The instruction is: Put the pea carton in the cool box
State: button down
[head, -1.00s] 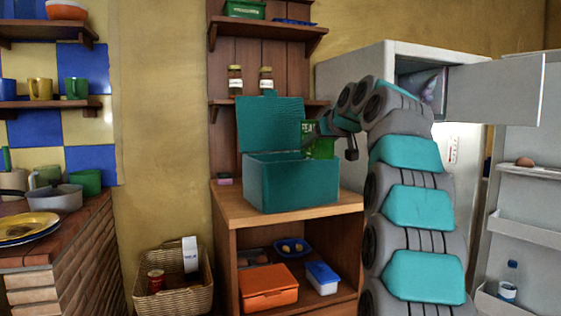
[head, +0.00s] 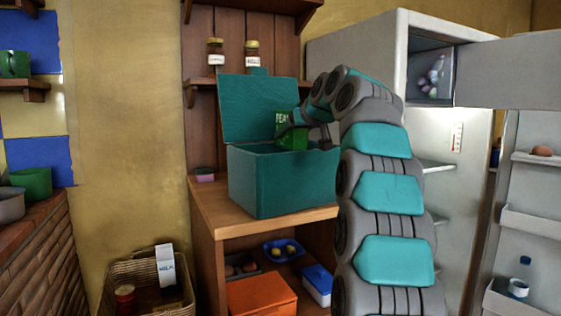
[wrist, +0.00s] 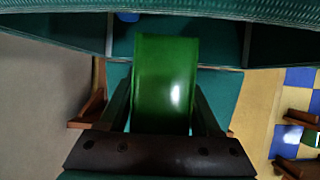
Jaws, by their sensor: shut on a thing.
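The pea carton (head: 292,136) is green with a pale label, and its lower part is hidden behind the cool box's front wall in the head view. The teal cool box (head: 282,183) stands on the wooden shelf unit with its lid (head: 255,108) raised. My gripper (head: 306,132) is shut on the carton at the box's opening, toward its right side. In the wrist view, the carton (wrist: 165,85) sits between my gripper's fingers (wrist: 168,108), with the cool box's rim (wrist: 180,48) beyond. I cannot tell how deep the carton sits.
The fridge (head: 355,58) stands to the right with its doors open. Two jars (head: 252,57) are on the shelf behind the box. A basket (head: 120,290) with a milk carton (head: 167,267) is at lower left. An orange container (head: 262,296) lies below the counter.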

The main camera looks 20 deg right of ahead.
aim_at(301, 137)
jog(key=shift+f+b, duration=1.1)
jog(key=shift+f, duration=0.55)
grip_release()
jog(key=shift+s, duration=0.15)
jog(key=v, duration=0.7)
jog(key=shift+s+r, duration=0.1)
jog(key=shift+s, duration=0.15)
